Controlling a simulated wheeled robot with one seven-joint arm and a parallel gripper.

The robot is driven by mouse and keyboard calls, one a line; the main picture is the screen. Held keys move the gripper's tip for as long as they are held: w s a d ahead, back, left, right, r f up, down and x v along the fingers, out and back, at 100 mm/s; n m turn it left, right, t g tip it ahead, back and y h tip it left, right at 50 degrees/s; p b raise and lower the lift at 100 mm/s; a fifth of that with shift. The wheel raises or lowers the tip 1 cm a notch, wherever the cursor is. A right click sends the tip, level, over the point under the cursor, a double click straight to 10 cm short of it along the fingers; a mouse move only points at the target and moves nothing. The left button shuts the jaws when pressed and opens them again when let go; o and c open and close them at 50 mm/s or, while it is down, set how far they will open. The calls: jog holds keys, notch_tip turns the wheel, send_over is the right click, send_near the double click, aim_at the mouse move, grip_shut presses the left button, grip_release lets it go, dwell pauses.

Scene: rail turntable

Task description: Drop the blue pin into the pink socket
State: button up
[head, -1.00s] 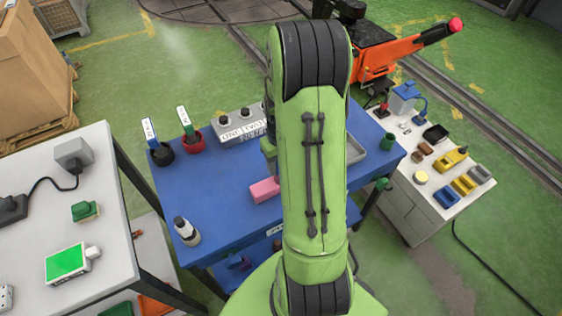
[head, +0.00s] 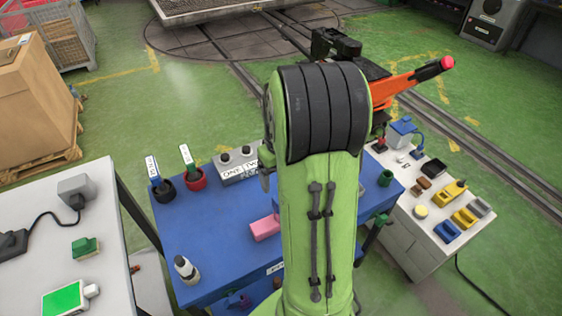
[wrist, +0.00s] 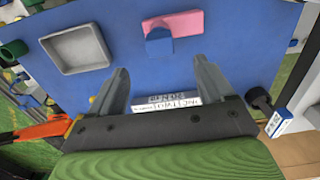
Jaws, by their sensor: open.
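The pink socket (wrist: 180,23) is a pink block on the blue table (wrist: 235,50), in the upper middle of the wrist view. It also shows in the head view (head: 264,228), left of my arm and partly hidden by it. The blue pin (wrist: 159,41) overlaps the socket's lower edge in the wrist view. I cannot tell whether it stands in the socket or beside it. My gripper (wrist: 161,76) is open, with nothing between its grey fingers. The pin appears beyond the fingertips and apart from them. My arm hides the gripper in the head view.
A grey tray (wrist: 75,51) lies on the blue table. A grey labelled control box (head: 237,166), red cup (head: 194,179), black cup (head: 164,190) and white bottle (head: 186,269) stand around its edges. White benches flank it. The table's left middle is clear.

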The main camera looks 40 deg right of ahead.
notch_tip(320, 180, up, 5)
jog(key=shift+f, duration=0.1)
dwell(0.8)
jog(key=s+a+r+n+t, duration=0.1)
jog(key=s+a+r+t, duration=0.1)
jog(key=a+r, duration=0.55)
jog(key=s+a+n+t, duration=0.2)
jog(key=s+a+t, duration=0.1)
jog(key=s+a, duration=0.6)
jog(key=a, duration=0.3)
jog(key=shift+a+t, duration=0.3)
jog(key=shift+s+r, duration=0.1)
